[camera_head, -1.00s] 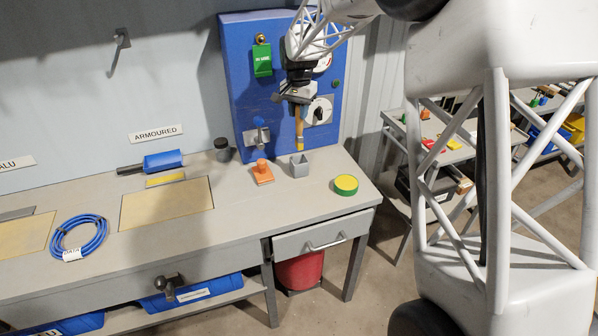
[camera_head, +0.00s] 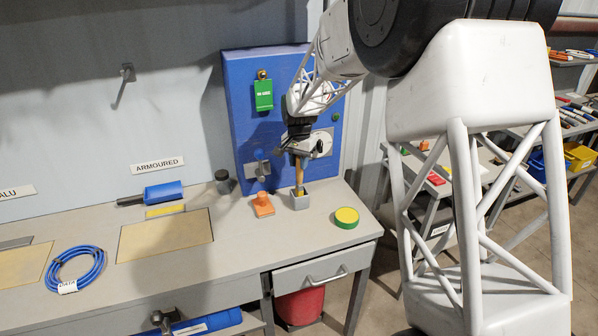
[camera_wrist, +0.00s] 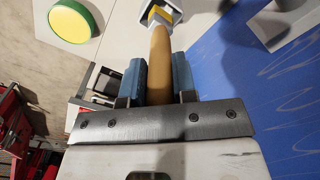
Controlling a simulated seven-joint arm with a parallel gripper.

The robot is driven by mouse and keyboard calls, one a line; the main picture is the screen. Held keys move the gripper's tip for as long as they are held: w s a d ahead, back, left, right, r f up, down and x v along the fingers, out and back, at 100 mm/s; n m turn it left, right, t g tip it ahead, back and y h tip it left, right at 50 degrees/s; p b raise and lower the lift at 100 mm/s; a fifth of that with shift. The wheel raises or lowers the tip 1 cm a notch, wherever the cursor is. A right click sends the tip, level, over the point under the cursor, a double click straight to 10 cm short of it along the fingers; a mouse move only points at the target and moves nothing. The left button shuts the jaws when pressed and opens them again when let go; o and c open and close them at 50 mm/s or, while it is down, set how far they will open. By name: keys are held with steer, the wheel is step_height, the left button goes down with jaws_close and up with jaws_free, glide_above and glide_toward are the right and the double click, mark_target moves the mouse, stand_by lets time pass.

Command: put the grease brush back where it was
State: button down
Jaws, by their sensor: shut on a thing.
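The grease brush (camera_head: 298,172) has a tan wooden handle and hangs upright, its lower end at the mouth of a small grey square cup (camera_head: 300,203) on the bench. My gripper (camera_head: 297,150) is shut on the upper handle, above the cup. In the wrist view the handle (camera_wrist: 160,60) lies between the two blue finger pads, and the cup (camera_wrist: 172,8) shows beyond it at the top edge. How deep the brush end sits in the cup I cannot tell.
An orange stamp-like tool (camera_head: 263,205) stands left of the cup, and a round green-and-yellow tin (camera_head: 346,217) lies to its right. A blue panel (camera_head: 238,110) with a dial and a green tag stands behind. A blue cable coil (camera_head: 75,268) lies far left.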

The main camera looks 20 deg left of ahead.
mark_target(299, 184)
steer(key=shift+f, duration=2)
steer(key=c, duration=0.9)
jaws_free()
step_height(299, 184, up, 12)
steer(key=shift+r, duration=0.15)
steer(key=shift+d, duration=0.1)
